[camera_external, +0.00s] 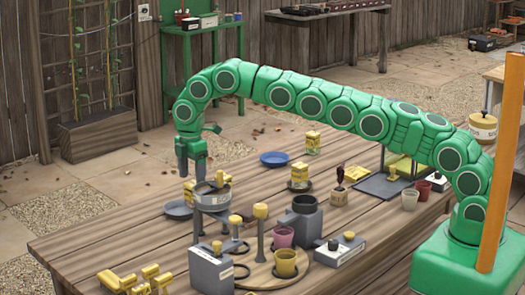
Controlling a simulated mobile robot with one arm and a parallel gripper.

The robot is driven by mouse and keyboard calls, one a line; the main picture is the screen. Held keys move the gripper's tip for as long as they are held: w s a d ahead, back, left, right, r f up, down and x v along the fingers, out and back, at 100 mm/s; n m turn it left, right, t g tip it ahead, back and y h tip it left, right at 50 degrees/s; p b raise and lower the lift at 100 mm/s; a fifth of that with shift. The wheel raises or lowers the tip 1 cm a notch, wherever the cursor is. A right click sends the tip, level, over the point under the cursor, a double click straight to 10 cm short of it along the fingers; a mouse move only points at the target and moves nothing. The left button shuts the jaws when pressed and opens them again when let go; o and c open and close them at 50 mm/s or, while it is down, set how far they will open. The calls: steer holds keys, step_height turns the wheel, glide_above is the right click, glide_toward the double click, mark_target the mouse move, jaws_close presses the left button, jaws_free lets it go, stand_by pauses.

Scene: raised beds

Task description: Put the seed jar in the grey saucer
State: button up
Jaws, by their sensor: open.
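My gripper (191,167) points down, open with nothing seen between its fingers, above the left part of the wooden table. A grey-blue saucer (176,210) lies below and slightly left of it, partly hidden behind a round grey pan on a stand (212,198). A small yellow-and-white item (221,179) shows at the pan's rim. A yellow labelled jar (312,143) stands on the table, right of a blue dish (275,158). A similar yellow jar (299,172) stands on a small dark dish (300,187). I cannot tell which of these is the seed jar.
Grey devices (211,268), a pink cup (283,237), a yellow cup (286,262) and a dark grey pot (304,216) crowd the front. Yellow fittings (138,280) lie front left. An orange post (500,160) stands right. The table's left-back area is fairly clear.

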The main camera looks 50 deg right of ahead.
steer(key=shift+r, duration=3.4)
